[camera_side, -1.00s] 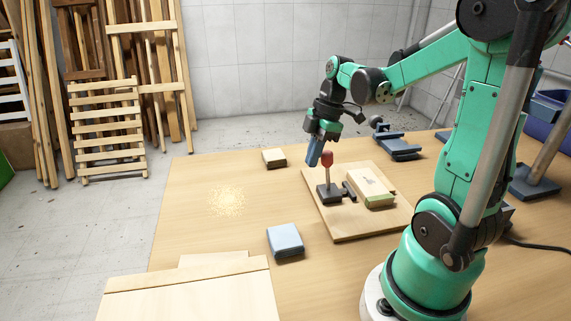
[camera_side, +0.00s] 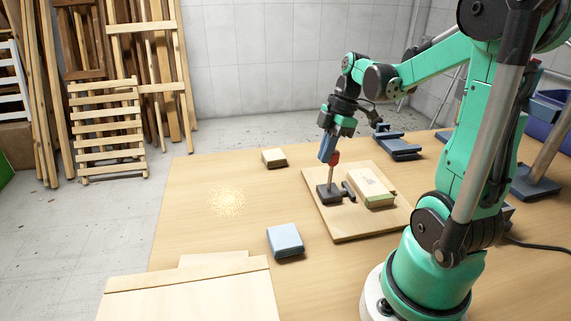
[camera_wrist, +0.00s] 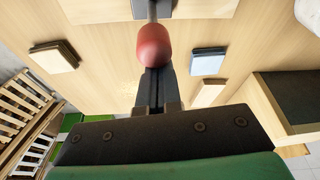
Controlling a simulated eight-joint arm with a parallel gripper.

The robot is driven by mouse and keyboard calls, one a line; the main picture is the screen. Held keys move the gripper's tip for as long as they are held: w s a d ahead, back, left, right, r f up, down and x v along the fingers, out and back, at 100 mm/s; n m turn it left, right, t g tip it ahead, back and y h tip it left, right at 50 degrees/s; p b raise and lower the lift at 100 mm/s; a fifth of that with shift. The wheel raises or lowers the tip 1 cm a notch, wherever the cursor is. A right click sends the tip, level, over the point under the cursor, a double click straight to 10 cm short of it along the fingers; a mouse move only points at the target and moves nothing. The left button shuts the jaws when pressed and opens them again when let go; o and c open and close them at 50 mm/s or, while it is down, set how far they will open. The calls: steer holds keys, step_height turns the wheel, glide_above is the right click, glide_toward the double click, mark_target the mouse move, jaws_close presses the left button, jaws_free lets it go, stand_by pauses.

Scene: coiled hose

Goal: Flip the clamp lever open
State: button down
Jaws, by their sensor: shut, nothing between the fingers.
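The clamp lever has a red knob (camera_side: 334,157) on a thin stem, rising from a dark clamp base (camera_side: 329,194). The lever stands nearly upright, leaning slightly right. The clamp sits on a wooden board (camera_side: 345,229) beside a pale wooden block (camera_side: 371,185). My gripper (camera_side: 326,158) is shut and empty, its blue fingers against or very close to the left side of the knob. In the wrist view the red knob (camera_wrist: 154,45) is right at the tips of my closed gripper (camera_wrist: 154,75), hiding part of the stem.
A blue block (camera_side: 285,240) lies in front on the table, and a small wooden block (camera_side: 274,158) lies behind, left. A blue tool (camera_side: 396,143) stands at the back right. Sawdust (camera_side: 227,200) lies on the open left part of the table (camera_side: 190,225).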

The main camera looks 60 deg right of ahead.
steer(key=shift+s+d, duration=0.15)
steer(key=shift+d, duration=0.1)
